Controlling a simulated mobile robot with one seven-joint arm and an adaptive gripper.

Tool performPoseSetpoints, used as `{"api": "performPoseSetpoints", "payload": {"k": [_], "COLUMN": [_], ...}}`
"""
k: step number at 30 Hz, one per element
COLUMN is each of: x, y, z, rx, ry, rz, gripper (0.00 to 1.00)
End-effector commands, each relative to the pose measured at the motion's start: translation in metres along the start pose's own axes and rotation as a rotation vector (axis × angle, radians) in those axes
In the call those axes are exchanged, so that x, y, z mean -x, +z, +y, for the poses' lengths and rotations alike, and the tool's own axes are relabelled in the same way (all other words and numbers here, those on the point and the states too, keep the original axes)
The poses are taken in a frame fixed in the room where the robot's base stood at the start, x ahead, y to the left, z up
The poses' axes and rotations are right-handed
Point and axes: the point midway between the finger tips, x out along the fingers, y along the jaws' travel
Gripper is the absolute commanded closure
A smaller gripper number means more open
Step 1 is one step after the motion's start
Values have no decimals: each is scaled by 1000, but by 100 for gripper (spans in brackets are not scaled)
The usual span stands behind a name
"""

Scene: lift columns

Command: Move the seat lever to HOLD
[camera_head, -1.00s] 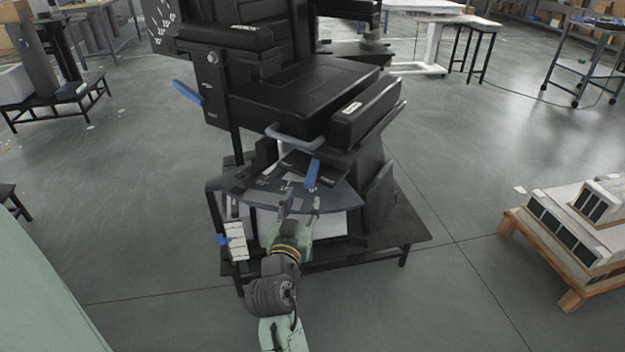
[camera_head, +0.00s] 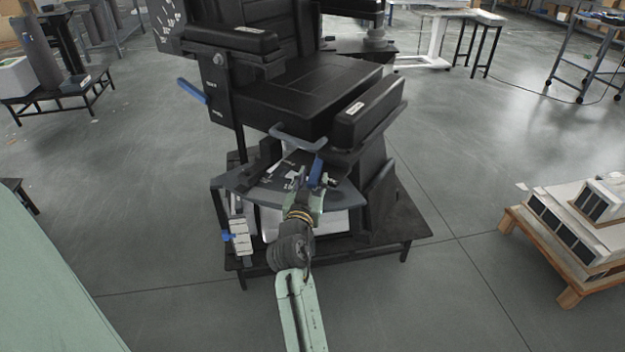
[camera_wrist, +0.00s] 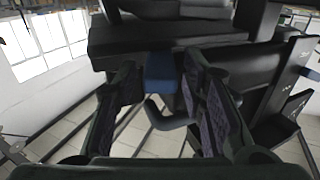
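A black seat (camera_head: 305,95) stands on a dark platform. A blue lever (camera_head: 316,170) hangs below its front edge, over a grey curved plate (camera_head: 262,196) with white marks too small to read; no HOLD label is legible. My gripper (camera_head: 319,187) is at this lever's lower end. In the wrist view, the fingers are apart and the blue lever's end (camera_wrist: 160,72) shows between their tips. I cannot tell whether either finger touches it. Another blue lever (camera_head: 192,90) sticks out at the seat's left side, and a grey-blue bar handle (camera_head: 298,140) is at the front.
A white box with a blue part (camera_head: 240,237) is at the platform's left front. The dark platform (camera_head: 395,238) juts out around the seat's base. A wooden pallet with white panelled blocks (camera_head: 560,240) stands to the right. Floor between them is clear.

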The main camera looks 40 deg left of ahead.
Motion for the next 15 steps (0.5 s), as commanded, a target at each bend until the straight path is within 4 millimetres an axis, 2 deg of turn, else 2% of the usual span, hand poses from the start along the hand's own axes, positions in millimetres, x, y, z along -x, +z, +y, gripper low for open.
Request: {"api": "performPoseSetpoints", "payload": {"k": [2,15], "x": [0,0], "y": [0,0], "z": [0,0], "rx": [0,0], "ry": [0,0], "rz": [0,0], "gripper": [70,99]}}
